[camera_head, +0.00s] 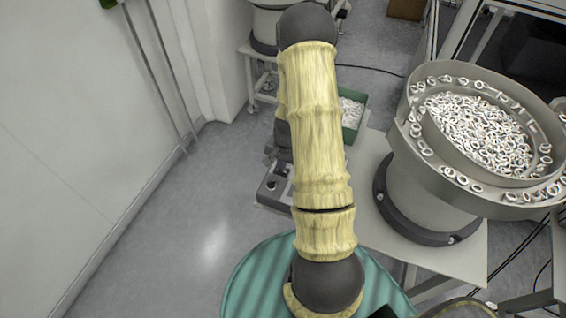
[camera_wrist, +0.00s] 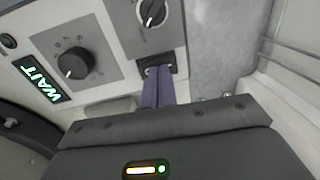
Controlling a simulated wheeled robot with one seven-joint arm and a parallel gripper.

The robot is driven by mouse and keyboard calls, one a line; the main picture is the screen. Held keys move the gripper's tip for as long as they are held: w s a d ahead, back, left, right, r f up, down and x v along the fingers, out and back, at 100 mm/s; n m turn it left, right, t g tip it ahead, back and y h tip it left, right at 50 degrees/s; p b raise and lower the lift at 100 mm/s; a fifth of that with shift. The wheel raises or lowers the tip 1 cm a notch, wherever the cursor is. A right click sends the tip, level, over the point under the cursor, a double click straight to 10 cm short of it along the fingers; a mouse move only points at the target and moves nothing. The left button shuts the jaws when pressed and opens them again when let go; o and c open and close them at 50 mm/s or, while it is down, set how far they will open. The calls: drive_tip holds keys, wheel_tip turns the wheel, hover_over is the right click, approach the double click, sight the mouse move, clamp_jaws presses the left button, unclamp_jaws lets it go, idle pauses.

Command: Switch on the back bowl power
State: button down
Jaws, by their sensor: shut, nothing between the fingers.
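In the wrist view a light grey control panel (camera_wrist: 100,30) fills the top left. It carries a large black dial (camera_wrist: 72,64) with numbers round it, and a second black knob (camera_wrist: 151,12) above. A small black switch (camera_wrist: 171,63) sits at the panel's lower right. My gripper (camera_wrist: 158,70) is shut and empty, its purple-grey fingertips right at the switch and covering part of it. I cannot tell whether they press it or what position it is in. In the head view my arm hides my gripper and part of a control box (camera_head: 272,190).
A green "WAIT" label (camera_wrist: 41,79) is on the panel. In the head view a large bowl feeder (camera_head: 430,190) full of white rings stands at right, another bowl (camera_head: 262,22) stands at the back, and a green bin (camera_head: 352,120) is behind my arm. Floor is clear at left.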

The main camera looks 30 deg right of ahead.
drive_tip(key=r+p, duration=0.4)
drive_tip(key=shift+w+a+r, duration=0.2)
drive_tip(key=shift+r, duration=0.2)
drive_tip(key=shift+w+r+b, duration=0.15)
drive_tip(key=shift+r+b, duration=0.2)
drive_tip(key=shift+b, duration=0.25)
wheel_tip(320, 180, up, 8)
drive_tip(key=shift+w+a+r+b, duration=0.2)
drive_tip(key=shift+w+a+b, duration=0.1)
drive_tip(key=shift+b, duration=0.05)
drive_tip(key=s+a+r+n+t, duration=0.1)
drive_tip(key=s+a+r+n, duration=0.9)
drive_tip(key=s+a+r, duration=0.1)
drive_tip(key=s+a, duration=0.1)
drive_tip(key=a, duration=0.1)
drive_tip(key=shift+a+r+n+t+h, duration=0.15)
drive_tip(key=shift+a+n+t+h, duration=0.15)
drive_tip(key=shift+a+h, duration=0.1)
